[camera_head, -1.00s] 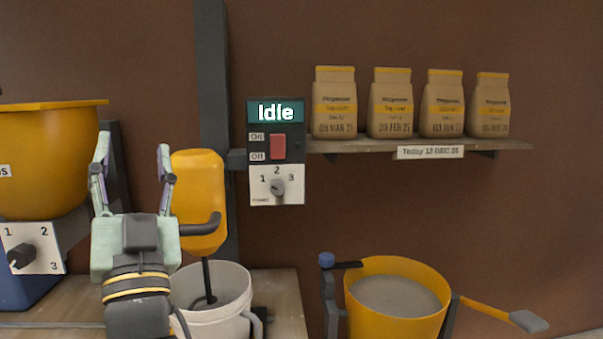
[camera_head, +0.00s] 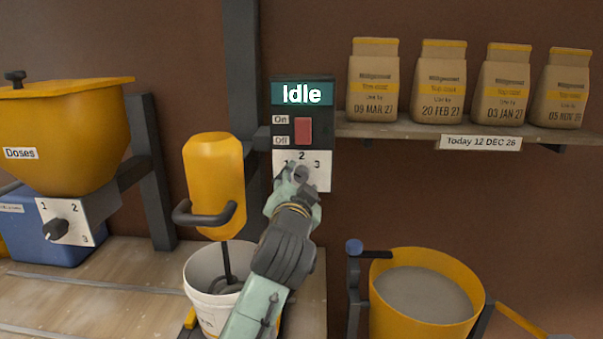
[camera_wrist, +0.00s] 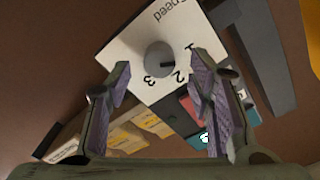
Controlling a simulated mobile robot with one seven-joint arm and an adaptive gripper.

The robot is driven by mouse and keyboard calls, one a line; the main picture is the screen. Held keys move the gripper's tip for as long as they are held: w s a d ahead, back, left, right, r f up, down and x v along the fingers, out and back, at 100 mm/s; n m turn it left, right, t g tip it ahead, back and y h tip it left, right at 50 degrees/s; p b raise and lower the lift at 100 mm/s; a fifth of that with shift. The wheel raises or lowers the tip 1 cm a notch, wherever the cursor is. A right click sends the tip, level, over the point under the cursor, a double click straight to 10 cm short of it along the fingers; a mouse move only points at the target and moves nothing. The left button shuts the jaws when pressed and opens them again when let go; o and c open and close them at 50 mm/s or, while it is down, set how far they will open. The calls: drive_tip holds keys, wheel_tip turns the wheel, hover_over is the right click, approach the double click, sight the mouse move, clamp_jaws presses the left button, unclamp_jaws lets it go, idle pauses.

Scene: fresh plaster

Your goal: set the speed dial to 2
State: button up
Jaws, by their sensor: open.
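The speed dial (camera_wrist: 159,55) is a grey round knob on a white plate (camera_wrist: 122,47) numbered 1, 2 and 3, upside down in the wrist view. A dark mark on the knob lies at its lower right, on the side of 1 and 2; I cannot tell exactly which number it points at. In the head view the dial (camera_head: 302,173) is partly hidden by my gripper (camera_head: 297,182). My gripper is open, its two fingers (camera_wrist: 161,66) on either side of the knob in the wrist view, with gaps showing. I cannot tell how deep they reach.
Above the dial are a red on/off switch (camera_head: 304,131) and a screen reading Idle (camera_head: 302,94). A yellow mixer (camera_head: 213,175) over a white bucket (camera_head: 215,266) stands left. A shelf (camera_head: 400,131) with several bags is at right; a yellow tub (camera_head: 470,285) is below.

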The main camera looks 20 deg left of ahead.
sight(301, 177)
drive_tip(key=shift+x, duration=1.55)
drive_tip(key=shift+c, duration=0.3)
clamp_jaws()
